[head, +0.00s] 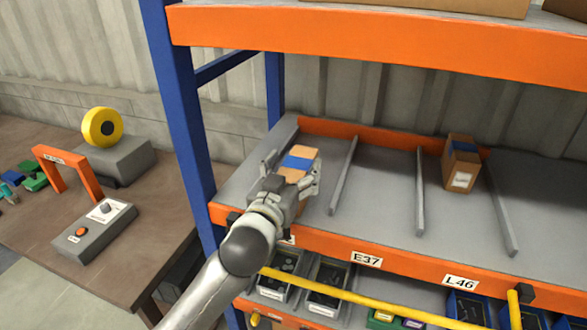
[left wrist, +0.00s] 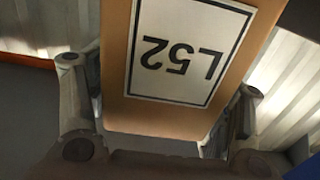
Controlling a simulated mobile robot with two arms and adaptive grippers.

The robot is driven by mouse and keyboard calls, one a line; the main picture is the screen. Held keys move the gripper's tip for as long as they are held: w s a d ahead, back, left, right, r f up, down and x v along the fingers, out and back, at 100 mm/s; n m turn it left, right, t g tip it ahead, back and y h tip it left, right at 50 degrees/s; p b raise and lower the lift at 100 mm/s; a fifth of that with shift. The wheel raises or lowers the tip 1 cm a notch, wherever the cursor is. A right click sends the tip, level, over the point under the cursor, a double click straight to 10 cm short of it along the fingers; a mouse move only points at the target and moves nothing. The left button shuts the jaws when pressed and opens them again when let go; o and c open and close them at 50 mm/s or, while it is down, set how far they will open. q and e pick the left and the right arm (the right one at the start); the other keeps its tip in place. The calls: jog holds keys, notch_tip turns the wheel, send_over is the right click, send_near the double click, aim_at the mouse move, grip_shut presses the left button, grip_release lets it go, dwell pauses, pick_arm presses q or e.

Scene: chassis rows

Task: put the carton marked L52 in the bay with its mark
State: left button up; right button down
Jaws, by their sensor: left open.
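The carton marked L52 (head: 299,162) is brown with a blue band and sits in the leftmost bay of the shelf. Its L52 label (left wrist: 185,55) fills the left wrist view, upside down. My left gripper (head: 291,177) is open, with a finger on either side of the carton; in the left wrist view a gap shows beside the fingers (left wrist: 165,115). The leftmost bay's mark on the orange front beam is mostly hidden behind my gripper, so I cannot read it. The carton's underside is hidden. My right gripper is not in view.
Bays marked E37 (head: 367,259) and L46 (head: 460,282) lie to the right, split by grey dividers (head: 343,176). Another brown carton (head: 461,165) stands at the back of the L46 bay. A blue upright (head: 180,110) stands left. Yellow bars (head: 370,297) cross below.

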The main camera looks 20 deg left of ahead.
pick_arm(q)
jog(key=shift+r, duration=0.35)
jog(key=shift+s+f, duration=0.25)
jog(key=shift+s, duration=0.1)
jog(key=s+p, duration=0.2)
jog(key=s, duration=0.9)
jog(key=shift+s+a+r+p, duration=0.15)
jog(key=shift+a+p, duration=0.05)
jog(key=shift+p, duration=0.2)
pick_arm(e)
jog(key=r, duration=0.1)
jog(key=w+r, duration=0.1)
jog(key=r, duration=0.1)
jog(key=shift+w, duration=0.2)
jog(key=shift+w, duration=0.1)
